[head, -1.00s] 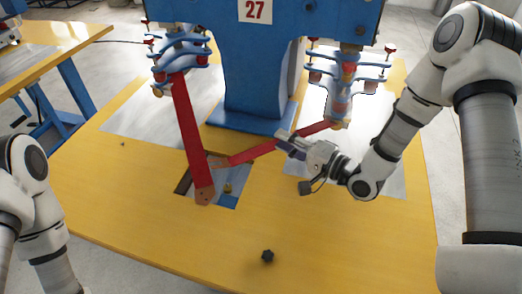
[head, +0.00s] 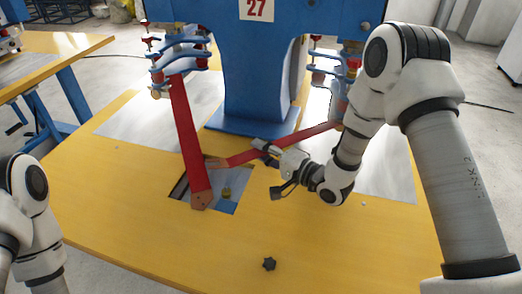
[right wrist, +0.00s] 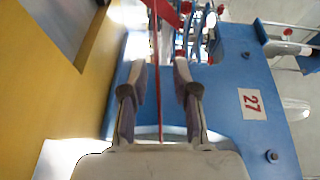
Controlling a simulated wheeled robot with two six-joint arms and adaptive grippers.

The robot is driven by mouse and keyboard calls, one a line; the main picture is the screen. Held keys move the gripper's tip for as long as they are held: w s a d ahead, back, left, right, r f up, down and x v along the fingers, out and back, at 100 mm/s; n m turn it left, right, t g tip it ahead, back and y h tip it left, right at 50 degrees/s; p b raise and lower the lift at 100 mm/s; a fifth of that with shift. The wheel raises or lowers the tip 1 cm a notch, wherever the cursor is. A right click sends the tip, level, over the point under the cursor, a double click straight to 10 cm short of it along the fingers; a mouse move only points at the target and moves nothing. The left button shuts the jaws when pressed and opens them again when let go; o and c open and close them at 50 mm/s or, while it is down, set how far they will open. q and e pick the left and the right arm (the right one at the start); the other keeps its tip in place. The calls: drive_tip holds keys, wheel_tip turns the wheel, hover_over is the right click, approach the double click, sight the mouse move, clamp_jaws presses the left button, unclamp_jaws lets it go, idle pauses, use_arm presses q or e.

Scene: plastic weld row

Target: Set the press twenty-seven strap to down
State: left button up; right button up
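The blue press (head: 262,70) carries a white plate with a red 27 (head: 257,9). A red strap (head: 282,146) slopes from the press's right-hand clamps down left to the table opening. A second, wider red strap (head: 187,130) runs from the left-hand clamps down to the opening. My right gripper (head: 264,149) is at the right strap, near its lower left part. In the right wrist view the gripper (right wrist: 160,72) is open, and a red strap (right wrist: 158,100) passes edge-on between its fingers, with gaps on both sides. My left gripper is out of view.
Grey metal sheets (head: 135,128) lie either side of the press. The front left of the table is clear.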

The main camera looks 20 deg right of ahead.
sight(267, 180)
drive_tip(key=shift+c, duration=0.3)
clamp_jaws()
drive_tip(key=f+n, duration=0.1)
drive_tip(key=f, duration=0.1)
drive_tip(key=d+f+h+b, duration=0.1)
drive_tip(key=f, duration=0.2)
drive_tip(key=f+n+g+b, duration=0.1)
drive_tip(key=f, duration=0.1)
drive_tip(key=shift+w+d+f+n, duration=0.15)
drive_tip(key=shift+d+f+n, duration=0.05)
drive_tip(key=shift+d+n, duration=0.1)
drive_tip(key=shift+d+f, duration=0.1)
drive_tip(key=shift+f, duration=0.15)
drive_tip(key=shift+h, duration=0.3)
